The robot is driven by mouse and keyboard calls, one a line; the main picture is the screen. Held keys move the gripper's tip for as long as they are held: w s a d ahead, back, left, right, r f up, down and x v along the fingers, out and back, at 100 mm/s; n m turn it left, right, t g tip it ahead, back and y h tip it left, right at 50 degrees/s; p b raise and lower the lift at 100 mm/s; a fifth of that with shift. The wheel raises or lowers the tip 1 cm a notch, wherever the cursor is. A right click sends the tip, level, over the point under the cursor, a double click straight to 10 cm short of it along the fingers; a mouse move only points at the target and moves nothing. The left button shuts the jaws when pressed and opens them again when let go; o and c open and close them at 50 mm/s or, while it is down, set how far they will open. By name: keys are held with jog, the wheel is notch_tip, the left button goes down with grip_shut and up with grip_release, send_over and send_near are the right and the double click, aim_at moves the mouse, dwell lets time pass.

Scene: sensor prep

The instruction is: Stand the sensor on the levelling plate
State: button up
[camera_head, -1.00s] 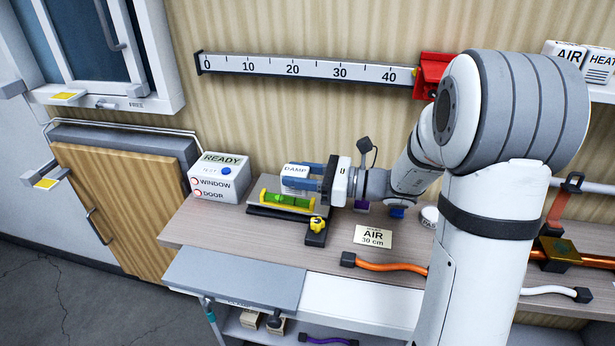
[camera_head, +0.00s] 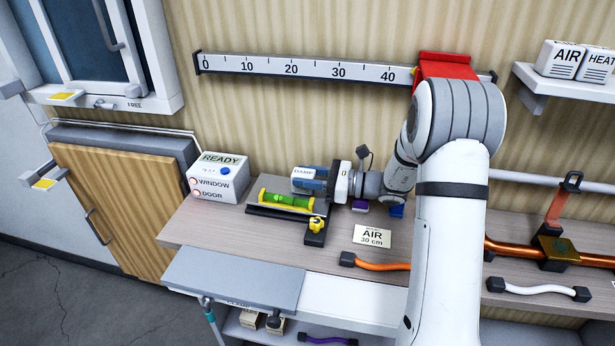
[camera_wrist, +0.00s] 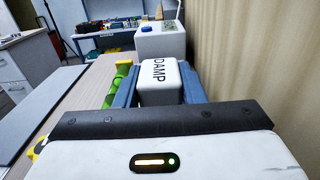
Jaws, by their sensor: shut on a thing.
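The sensor, a white block marked DAMP (camera_head: 304,173), is between the blue fingers of my gripper (camera_head: 312,180). In the wrist view the sensor (camera_wrist: 161,82) sits between both fingers (camera_wrist: 160,88), its lettered face towards the camera. My gripper is shut on it and points left along the bench. The levelling plate (camera_head: 262,211) is low and dark-edged, with a green bubble level (camera_head: 286,200) and a yellow knob (camera_head: 317,224) at its front. The sensor is behind the level. Its underside is hidden, so I cannot tell whether it touches the plate.
A white READY box (camera_head: 218,178) stands left of the plate. A ruler (camera_head: 300,68) with a red slider (camera_head: 446,66) is on the wall behind. The bench's left front is clear.

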aim_at(315, 177)
jog(key=o, duration=1.1)
jog(key=shift+r, duration=0.1)
jog(key=v, duration=0.7)
jog(key=shift+s+d, duration=0.1)
jog(key=shift+d, duration=0.2)
